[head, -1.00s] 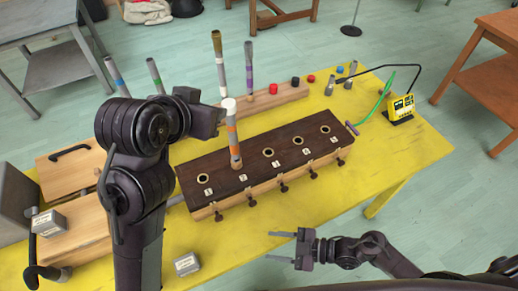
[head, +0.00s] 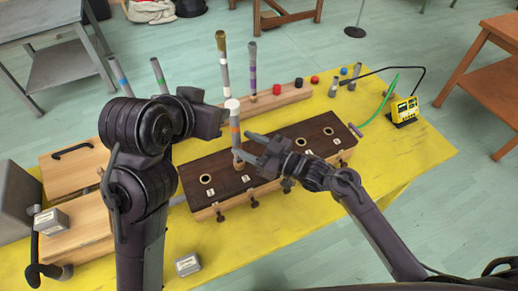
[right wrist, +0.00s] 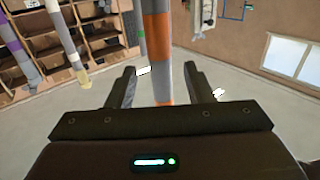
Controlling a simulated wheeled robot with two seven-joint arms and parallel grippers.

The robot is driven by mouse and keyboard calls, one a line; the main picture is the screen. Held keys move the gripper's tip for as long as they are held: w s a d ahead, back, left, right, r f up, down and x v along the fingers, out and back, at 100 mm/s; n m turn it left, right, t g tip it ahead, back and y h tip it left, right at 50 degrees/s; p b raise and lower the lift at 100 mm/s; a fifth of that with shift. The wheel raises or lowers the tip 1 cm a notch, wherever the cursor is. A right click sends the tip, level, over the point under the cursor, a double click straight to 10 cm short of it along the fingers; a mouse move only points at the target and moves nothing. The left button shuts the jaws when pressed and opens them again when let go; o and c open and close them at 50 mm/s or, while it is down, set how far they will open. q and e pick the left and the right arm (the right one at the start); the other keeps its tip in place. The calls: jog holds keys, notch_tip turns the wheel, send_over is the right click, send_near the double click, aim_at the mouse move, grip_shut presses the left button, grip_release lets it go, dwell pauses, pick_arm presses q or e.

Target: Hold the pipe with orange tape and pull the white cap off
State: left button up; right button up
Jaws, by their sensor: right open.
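The pipe with orange tape (head: 235,125) stands upright in the dark wooden block (head: 222,179), with the white cap (head: 232,103) on its top. Its grey and orange bands also show close up in the right wrist view (right wrist: 157,60). My right gripper (head: 247,148) is open low at the pipe, and the right wrist view shows the pipe between its spread fingers, with gaps on both sides. My left gripper (head: 212,121) is just left of the pipe's upper part, close below the cap. Its fingers are seen too poorly to tell open from shut.
Other taped pipes, including a purple-banded one (head: 252,70), stand in a pale rack (head: 285,96) behind, with red and black caps on it. A yellow device (head: 404,109) stands at the right.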

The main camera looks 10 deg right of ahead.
aim_at(240, 142)
jog(key=shift+x, duration=1.9)
grip_shut()
